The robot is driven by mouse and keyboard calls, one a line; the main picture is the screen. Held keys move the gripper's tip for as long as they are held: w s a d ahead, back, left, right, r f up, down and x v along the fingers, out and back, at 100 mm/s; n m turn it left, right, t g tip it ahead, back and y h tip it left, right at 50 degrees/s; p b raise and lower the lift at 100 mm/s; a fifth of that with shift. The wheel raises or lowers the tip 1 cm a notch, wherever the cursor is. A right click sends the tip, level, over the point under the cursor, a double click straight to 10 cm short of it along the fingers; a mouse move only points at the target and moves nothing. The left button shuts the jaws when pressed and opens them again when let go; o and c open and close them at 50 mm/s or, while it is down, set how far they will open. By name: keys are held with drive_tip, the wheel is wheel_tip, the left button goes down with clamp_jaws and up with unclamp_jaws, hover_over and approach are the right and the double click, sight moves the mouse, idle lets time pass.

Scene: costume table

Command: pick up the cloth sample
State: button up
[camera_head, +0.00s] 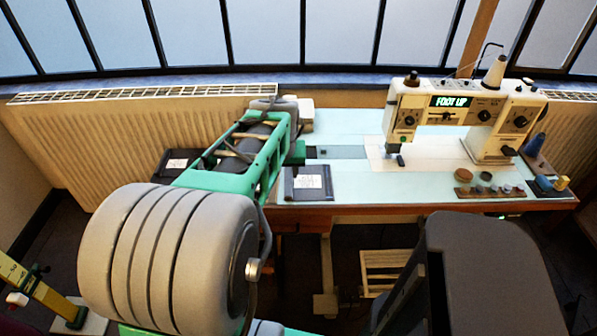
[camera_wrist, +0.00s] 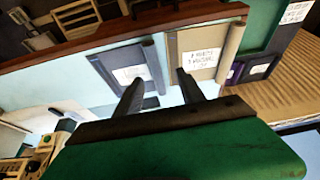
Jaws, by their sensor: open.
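Several labelled samples lie on the table, and I cannot tell which is the cloth sample meant. In the wrist view a grey-blue one with a rolled edge (camera_wrist: 115,58) lies left of centre. A tan one with a rolled edge and white label (camera_wrist: 192,40) lies right of it, too blurred to read. A grey one also shows in the head view (camera_head: 328,173). My gripper (camera_wrist: 159,75) is open in the wrist view, its fingertips pointing at the gap between the grey-blue and tan samples, with nothing between them. My arm hides the gripper and tan sample in the head view.
A sewing machine (camera_head: 492,108) stands at the table's right, with small spools and pots (camera_head: 487,178) in front. A dark green panel (camera_wrist: 258,35) lies beside the tan sample. A dark chair (camera_head: 490,265) stands before the table. A radiator (camera_head: 60,140) lines the wall.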

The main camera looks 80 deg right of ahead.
sight(288, 184)
drive_tip(key=x, duration=0.5)
drive_tip(key=s+x, duration=0.1)
drive_tip(key=x, duration=0.2)
drive_tip(key=shift+s, duration=0.15)
drive_tip(key=shift+c, duration=0.6)
clamp_jaws()
drive_tip(key=shift+r, duration=0.1)
